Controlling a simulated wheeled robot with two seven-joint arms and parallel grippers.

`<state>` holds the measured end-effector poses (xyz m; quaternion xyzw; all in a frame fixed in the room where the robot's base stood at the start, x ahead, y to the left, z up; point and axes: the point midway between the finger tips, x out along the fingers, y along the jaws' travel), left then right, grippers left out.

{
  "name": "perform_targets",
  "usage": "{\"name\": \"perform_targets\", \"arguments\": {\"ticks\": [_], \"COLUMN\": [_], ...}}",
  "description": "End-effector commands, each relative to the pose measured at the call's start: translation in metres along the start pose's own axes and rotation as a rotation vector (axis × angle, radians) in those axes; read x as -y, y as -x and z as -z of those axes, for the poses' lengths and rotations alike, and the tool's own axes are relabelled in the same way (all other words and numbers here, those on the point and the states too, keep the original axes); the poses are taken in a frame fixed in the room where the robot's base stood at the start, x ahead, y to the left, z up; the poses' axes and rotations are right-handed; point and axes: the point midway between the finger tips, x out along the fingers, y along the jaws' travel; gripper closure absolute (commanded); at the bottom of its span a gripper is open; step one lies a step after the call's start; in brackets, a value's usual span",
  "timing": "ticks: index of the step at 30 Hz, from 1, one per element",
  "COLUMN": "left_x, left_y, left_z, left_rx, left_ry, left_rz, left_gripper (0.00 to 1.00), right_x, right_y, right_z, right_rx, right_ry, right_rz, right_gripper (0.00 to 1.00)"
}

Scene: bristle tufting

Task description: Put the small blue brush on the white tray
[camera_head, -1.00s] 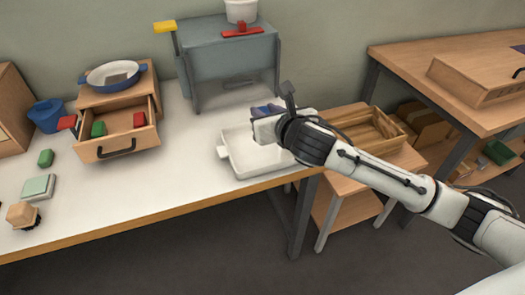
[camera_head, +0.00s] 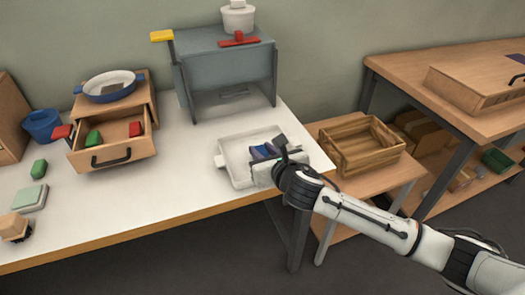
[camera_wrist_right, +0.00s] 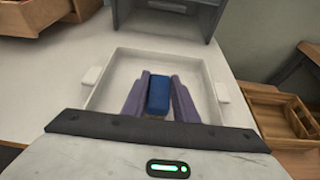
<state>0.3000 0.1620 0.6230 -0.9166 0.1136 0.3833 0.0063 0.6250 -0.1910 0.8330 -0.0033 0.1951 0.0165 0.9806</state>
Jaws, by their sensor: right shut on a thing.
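The white tray (camera_head: 235,168) lies on the white table near its right end, and it also shows in the right wrist view (camera_wrist_right: 107,83). My right gripper (camera_head: 262,153) is over the tray. In the right wrist view the right gripper's two purple fingers (camera_wrist_right: 159,98) are shut on a blue block-like piece (camera_wrist_right: 158,91), which looks like the small blue brush. Its bristles are hidden, and I cannot tell whether it touches the tray floor. My left gripper is not in view.
A grey stand (camera_head: 225,80) with a white pot (camera_head: 238,17) is behind the tray. An open wooden drawer (camera_head: 113,150) holds green and red blocks at left. A brush with a wooden block (camera_head: 14,227) lies far left. A wooden crate (camera_head: 362,143) stands to the right.

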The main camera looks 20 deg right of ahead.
Motion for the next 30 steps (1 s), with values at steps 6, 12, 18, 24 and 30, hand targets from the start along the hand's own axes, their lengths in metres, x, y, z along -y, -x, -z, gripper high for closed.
{"name": "perform_targets", "arguments": {"ticks": [6,12,18,24,30], "left_x": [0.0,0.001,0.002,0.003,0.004], "left_y": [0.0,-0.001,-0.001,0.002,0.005], "left_z": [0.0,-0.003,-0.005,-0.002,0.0], "left_rx": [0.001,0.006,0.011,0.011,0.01], "left_ry": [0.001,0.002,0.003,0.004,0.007], "left_rz": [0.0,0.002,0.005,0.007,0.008], "left_gripper": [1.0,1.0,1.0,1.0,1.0], "right_x": [0.0,0.0,0.0,0.001,0.0], "right_y": [-0.001,-0.001,0.0,0.029,0.073], "right_z": [0.003,0.003,-0.001,-0.001,-0.001], "right_rx": [0.0,0.0,0.001,-0.002,-0.001], "right_ry": [0.0,0.0,0.0,0.002,0.002], "right_rz": [0.001,0.001,0.0,0.0,-0.001], "right_gripper": [0.61,0.55,0.55,0.55,0.55]}}
